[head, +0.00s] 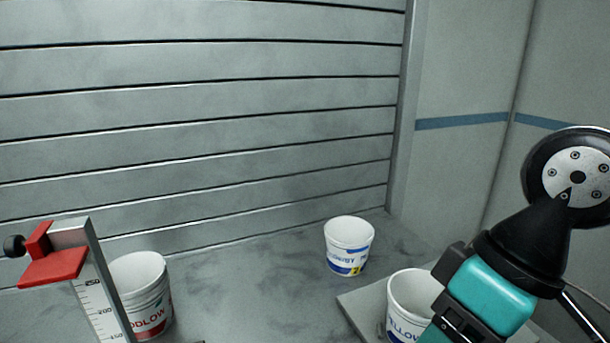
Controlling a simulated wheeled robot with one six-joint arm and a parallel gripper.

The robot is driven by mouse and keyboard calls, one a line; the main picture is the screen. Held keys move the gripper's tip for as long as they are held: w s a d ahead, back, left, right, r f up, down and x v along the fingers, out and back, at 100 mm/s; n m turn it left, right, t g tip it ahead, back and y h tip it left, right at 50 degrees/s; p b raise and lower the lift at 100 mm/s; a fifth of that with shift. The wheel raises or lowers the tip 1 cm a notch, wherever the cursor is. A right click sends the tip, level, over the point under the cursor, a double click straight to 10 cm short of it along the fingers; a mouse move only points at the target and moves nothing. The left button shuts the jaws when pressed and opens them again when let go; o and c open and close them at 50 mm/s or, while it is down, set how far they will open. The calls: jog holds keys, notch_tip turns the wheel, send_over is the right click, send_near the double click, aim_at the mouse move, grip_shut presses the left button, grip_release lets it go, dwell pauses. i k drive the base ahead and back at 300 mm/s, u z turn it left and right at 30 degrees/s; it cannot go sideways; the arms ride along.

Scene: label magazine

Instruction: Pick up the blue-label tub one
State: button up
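A white tub with a blue label (348,247) stands upright on the grey floor near the back wall, with a small yellow mark low on its side. My gripper (487,296), teal and black, is at the lower right, overlapping the right side of this second tub in the picture. Its fingertips are not clearly seen, and I cannot tell whether it touches the tub.
A white tub with a red label (148,297) stands at lower left, partly behind an upright ruler (97,295) with a red slider (52,267). The floor between the left and right tubs is clear.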

aim_at(412, 292)
jog(key=u, duration=1.25)
jog(key=k, duration=0.5)
jog(key=z, duration=1.2)
